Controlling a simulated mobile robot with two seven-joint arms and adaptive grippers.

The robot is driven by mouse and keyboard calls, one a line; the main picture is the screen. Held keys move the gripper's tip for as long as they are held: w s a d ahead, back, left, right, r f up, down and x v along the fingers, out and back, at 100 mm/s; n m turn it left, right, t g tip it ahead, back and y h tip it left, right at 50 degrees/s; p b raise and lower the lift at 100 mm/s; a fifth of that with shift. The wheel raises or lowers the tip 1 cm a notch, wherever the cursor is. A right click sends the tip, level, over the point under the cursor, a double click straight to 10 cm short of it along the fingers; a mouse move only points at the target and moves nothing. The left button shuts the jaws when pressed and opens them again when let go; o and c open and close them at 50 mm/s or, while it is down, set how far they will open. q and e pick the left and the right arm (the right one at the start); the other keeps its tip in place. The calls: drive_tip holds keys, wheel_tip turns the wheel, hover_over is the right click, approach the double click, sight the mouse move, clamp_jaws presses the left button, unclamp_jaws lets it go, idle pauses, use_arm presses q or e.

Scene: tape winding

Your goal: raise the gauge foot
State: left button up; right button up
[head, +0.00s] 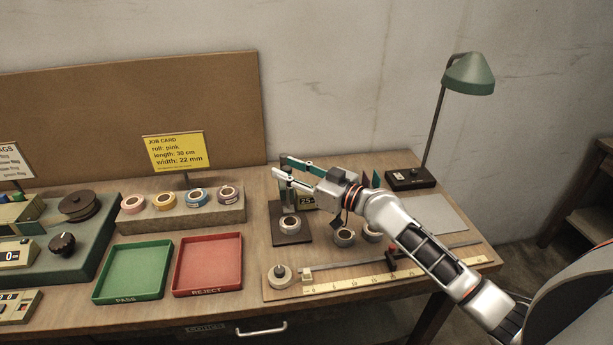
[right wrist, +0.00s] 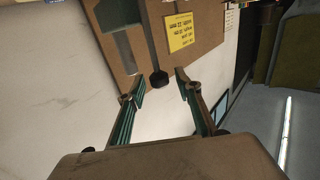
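My right gripper is open at the top of the gauge. In the right wrist view a dark round end piece (right wrist: 159,80) on a bar lies between and just beyond the open fingertips, apart from both. My left gripper is out of view.
Green (head: 134,270) and red (head: 208,265) trays are to the left, with a rack of tape rolls (head: 180,217) behind. Grey rolls (head: 344,237) stand right of the gauge, beneath my right arm. A ruler board (head: 375,282) runs along the front edge. A lamp (head: 468,75) stands back right.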

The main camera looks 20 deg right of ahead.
drive_tip(key=v, duration=1.1)
drive_tip(key=shift+d, duration=0.1)
